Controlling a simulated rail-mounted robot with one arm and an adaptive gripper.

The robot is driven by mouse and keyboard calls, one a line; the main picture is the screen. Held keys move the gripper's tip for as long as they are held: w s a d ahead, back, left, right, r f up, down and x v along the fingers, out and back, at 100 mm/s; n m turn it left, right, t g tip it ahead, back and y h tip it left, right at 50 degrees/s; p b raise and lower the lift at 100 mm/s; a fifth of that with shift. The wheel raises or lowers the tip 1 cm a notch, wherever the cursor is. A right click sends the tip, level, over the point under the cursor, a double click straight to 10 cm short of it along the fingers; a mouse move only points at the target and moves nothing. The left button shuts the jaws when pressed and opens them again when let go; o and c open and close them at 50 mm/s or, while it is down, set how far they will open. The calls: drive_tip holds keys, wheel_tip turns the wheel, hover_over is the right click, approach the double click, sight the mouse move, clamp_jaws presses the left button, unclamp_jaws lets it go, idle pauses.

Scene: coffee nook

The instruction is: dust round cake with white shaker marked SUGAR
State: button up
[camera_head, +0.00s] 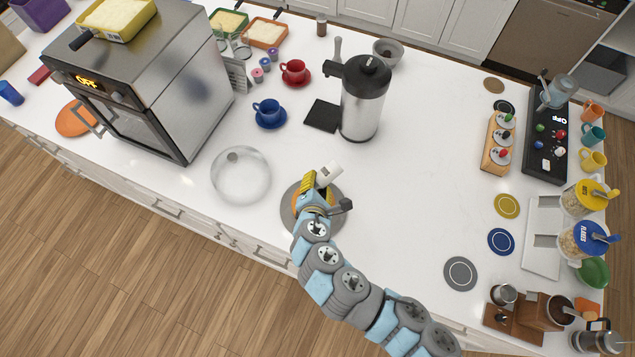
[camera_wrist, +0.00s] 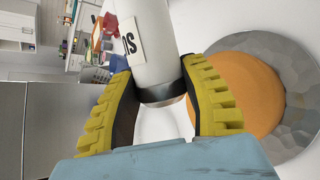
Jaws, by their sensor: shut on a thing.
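The white shaker (camera_head: 329,174) is held in my gripper (camera_head: 312,184), which is shut on it. The round orange cake (camera_wrist: 240,90) lies on a grey faceted plate (camera_wrist: 296,52), beside the shaker in the wrist view. In the head view, my gripper and wrist hide most of the cake and plate (camera_head: 287,212).
A clear glass dome (camera_head: 240,176) stands left of the plate. A steel dispenser (camera_head: 362,105), a blue cup (camera_head: 267,110) and a red cup (camera_head: 293,70) stand behind. An oven (camera_head: 150,85) is at left. The counter right of the plate is clear up to the coasters.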

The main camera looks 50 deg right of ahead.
drive_tip(key=shift+r, duration=0.1)
wheel_tip(320, 180, up, 2)
drive_tip(key=shift+r+p, duration=0.1)
drive_tip(key=shift+p, duration=1.05)
drive_tip(key=shift+f+b, duration=0.65)
drive_tip(key=shift+f, duration=0.65)
drive_tip(key=shift+r, duration=0.1)
drive_tip(key=shift+d+r+y+p, duration=0.1)
drive_tip(key=shift+r+y+p, duration=0.25)
drive_tip(key=shift+p, duration=0.8)
drive_tip(key=shift+r+p, duration=0.1)
drive_tip(key=shift+p, duration=0.75)
drive_tip(key=shift+m+p, duration=0.3)
drive_tip(key=shift+p, duration=0.05)
